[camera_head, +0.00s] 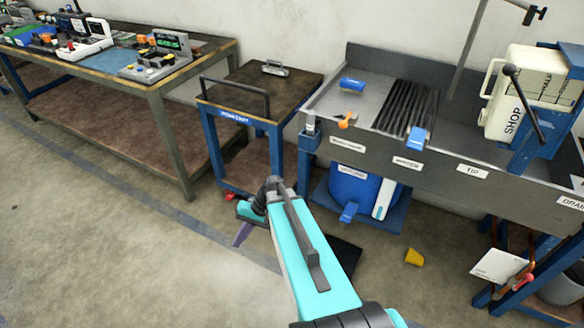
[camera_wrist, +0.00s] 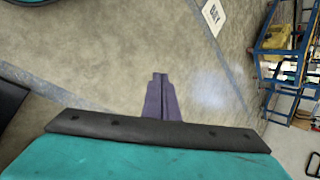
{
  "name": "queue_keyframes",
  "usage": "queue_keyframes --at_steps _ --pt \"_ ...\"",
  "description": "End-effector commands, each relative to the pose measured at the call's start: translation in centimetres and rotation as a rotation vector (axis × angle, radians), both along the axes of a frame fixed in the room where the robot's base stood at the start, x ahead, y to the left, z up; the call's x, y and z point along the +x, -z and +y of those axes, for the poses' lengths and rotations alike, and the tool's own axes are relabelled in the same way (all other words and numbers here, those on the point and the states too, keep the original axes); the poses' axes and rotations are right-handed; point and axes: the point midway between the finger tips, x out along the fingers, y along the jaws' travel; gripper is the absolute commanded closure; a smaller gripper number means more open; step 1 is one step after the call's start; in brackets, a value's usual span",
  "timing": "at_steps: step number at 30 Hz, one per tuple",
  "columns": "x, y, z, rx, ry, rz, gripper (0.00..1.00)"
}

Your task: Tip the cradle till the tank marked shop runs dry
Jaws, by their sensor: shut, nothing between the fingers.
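The cream tank marked SHOP (camera_head: 497,112) sits in a blue cradle (camera_head: 523,157) at the right end of the grey metal bench. A black lever with a round knob (camera_head: 511,72) runs in front of the tank, down to the cradle. My gripper (camera_head: 238,242) is low over the floor, left of the bench and well apart from the cradle. Its purple fingers are together and empty in the wrist view (camera_wrist: 160,76). Neither tank nor cradle can be made out in the wrist view.
The bench front carries a TIP label (camera_head: 472,171). A blue drum (camera_head: 352,190) stands below the bench. A small blue trolley (camera_head: 248,118) stands left of it, and a workbench (camera_head: 150,84) farther left. A yellow piece (camera_head: 414,257) lies on the floor. Open floor lies at left.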

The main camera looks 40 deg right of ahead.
Motion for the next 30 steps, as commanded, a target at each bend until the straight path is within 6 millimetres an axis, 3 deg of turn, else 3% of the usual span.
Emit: queue_keyframes --at_steps 1,6,15,20,24,27,30 --pt "-1.2 1.4 1.9 -0.007 -0.038 0.028 1.0" --pt "-5.1 5.6 6.7 -0.046 -0.155 0.113 1.0" --pt "-14.3 12.2 12.2 -0.156 -0.377 0.261 1.0" --pt "-19.6 15.1 13.1 -0.24 -0.499 0.33 1.0" --pt "-23.9 17.0 12.1 -0.337 -0.604 0.378 1.0" --pt "-25.7 17.8 10.5 -0.413 -0.66 0.393 1.0" --pt "-25.9 18.1 9.1 -0.467 -0.686 0.391 1.0"
